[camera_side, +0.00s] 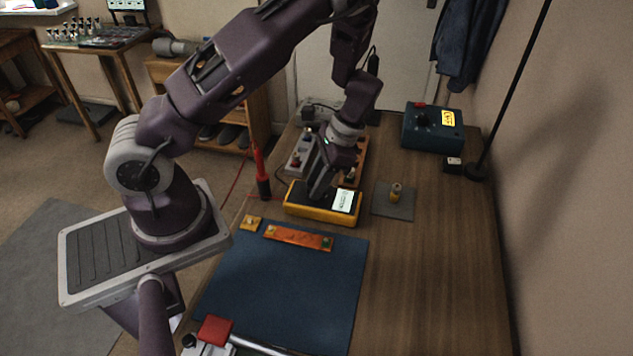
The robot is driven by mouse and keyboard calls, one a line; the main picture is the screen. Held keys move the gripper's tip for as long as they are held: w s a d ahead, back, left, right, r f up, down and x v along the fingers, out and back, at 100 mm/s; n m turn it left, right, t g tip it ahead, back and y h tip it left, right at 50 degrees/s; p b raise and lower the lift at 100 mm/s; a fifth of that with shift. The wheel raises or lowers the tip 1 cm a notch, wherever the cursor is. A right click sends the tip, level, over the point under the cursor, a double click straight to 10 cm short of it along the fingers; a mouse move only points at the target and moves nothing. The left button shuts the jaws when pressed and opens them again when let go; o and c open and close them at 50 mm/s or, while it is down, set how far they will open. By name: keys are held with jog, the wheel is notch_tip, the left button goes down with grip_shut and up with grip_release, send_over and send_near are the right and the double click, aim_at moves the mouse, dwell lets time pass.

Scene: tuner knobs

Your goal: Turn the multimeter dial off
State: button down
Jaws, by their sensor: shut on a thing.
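The multimeter (322,213) has a yellow case with a dark face and a pale screen (343,201) at its right end. It lies flat on the wooden table, beyond the blue mat. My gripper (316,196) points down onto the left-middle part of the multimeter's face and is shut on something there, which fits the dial. The dial itself is hidden by my fingers, so its pointer position cannot be seen.
A red probe (261,172) stands left of the multimeter. A grey pad with a small brass knob (396,190) lies to the right. An orange strip (298,237) lies in front. A dark teal box (432,128) stands at the back right.

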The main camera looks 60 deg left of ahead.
jog(key=n+h, duration=0.2)
jog(key=n, duration=0.3)
jog(key=shift+a+n, duration=0.15)
jog(key=shift+n, duration=0.15)
jog(key=n+h, duration=0.1)
jog(key=n, duration=0.1)
jog(key=n+h, duration=0.1)
jog(key=n, duration=0.2)
jog(key=shift+a+t, duration=0.15)
jog(key=shift+t, duration=0.25)
jog(key=n, duration=0.3)
jog(key=n+t+h, duration=0.1)
jog(key=n, duration=0.1)
jog(key=shift+s+a+n+h, duration=0.1)
jog(key=shift+s+n+h, duration=0.05)
jog(key=shift+n+h, duration=0.2)
jog(key=n+t, duration=0.2)
jog(key=n, duration=0.3)
jog(key=shift+s, duration=0.15)
jog(key=shift+n, duration=0.25)
jog(key=c, duration=1.1)
grip_release()
